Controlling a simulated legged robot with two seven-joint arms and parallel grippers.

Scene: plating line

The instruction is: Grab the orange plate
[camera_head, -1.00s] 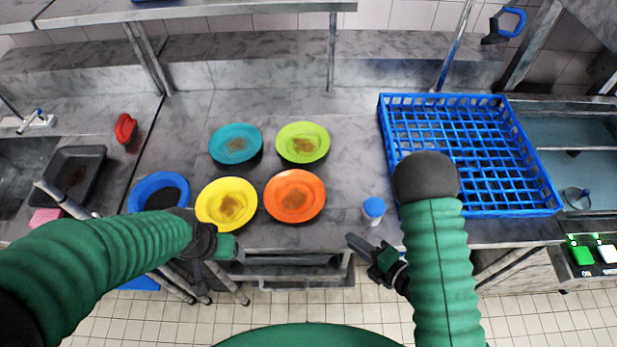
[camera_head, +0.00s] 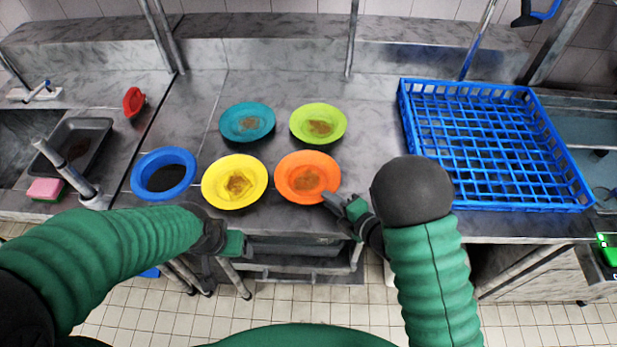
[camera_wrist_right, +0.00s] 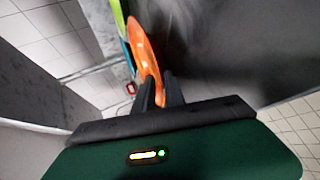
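The orange plate (camera_head: 307,177), with a brown stain in its middle, lies on the counter right of the yellow plate (camera_head: 235,182). My right gripper (camera_head: 333,200) is at its lower right rim. In the right wrist view, the orange plate (camera_wrist_right: 146,52) stands edge-on just ahead of the right gripper (camera_wrist_right: 160,85). Its two fingers are apart, with the rim reaching to the gap between them; I cannot tell whether they touch it. My left gripper (camera_head: 235,243) is in front of the counter edge below the yellow plate; its finger opening is unclear.
A teal plate (camera_head: 247,122) and a green plate (camera_head: 318,123) lie behind. A blue bowl (camera_head: 163,174) is left of the yellow plate. A blue rack (camera_head: 493,204) fills the right side. A grey tray (camera_head: 75,156) and pink sponge (camera_head: 45,188) are at far left.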

